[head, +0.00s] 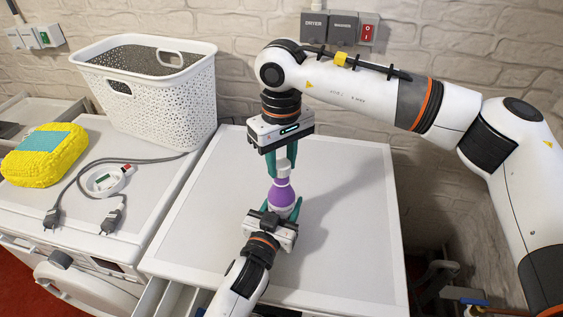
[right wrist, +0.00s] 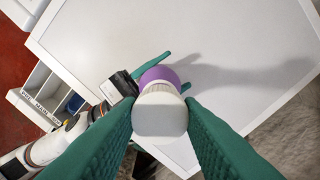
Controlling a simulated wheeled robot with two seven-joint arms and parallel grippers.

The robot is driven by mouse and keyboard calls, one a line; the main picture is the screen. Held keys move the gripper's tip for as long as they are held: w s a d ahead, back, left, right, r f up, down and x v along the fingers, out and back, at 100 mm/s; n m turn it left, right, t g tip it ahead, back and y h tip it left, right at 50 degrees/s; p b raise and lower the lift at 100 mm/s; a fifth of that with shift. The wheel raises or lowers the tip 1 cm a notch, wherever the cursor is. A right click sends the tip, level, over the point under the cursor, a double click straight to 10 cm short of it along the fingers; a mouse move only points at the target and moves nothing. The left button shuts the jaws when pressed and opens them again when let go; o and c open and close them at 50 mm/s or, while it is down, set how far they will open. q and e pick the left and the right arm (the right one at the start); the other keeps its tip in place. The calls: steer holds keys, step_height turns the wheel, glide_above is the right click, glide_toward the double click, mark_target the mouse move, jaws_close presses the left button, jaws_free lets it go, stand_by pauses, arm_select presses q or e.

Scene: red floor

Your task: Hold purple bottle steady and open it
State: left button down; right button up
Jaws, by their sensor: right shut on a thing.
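The purple bottle (head: 281,194) stands upright on the white top of the appliance, with a white cap (head: 283,170). My right gripper (head: 283,165) reaches down from above and is shut on the cap. In the right wrist view the cap (right wrist: 160,112) sits between the green fingers, with a strip of the purple body (right wrist: 160,75) behind it. My left gripper (head: 283,210) comes in low from the front, with one finger on each side of the bottle's body. Whether its fingers press on the bottle is not clear, as its lower part is hidden.
A white laundry basket (head: 150,95) stands at the back left. A yellow sponge-like pack (head: 45,155) and a corded device (head: 108,180) lie on the left appliance. The white top (head: 345,200) right of the bottle is clear. Wall switches (head: 340,27) are behind.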

mark_target(281, 163)
steer(key=shift+r, duration=0.3)
steer(key=shift+r, duration=2)
arm_select(q)
steer(key=shift+c, duration=2.4)
jaws_free()
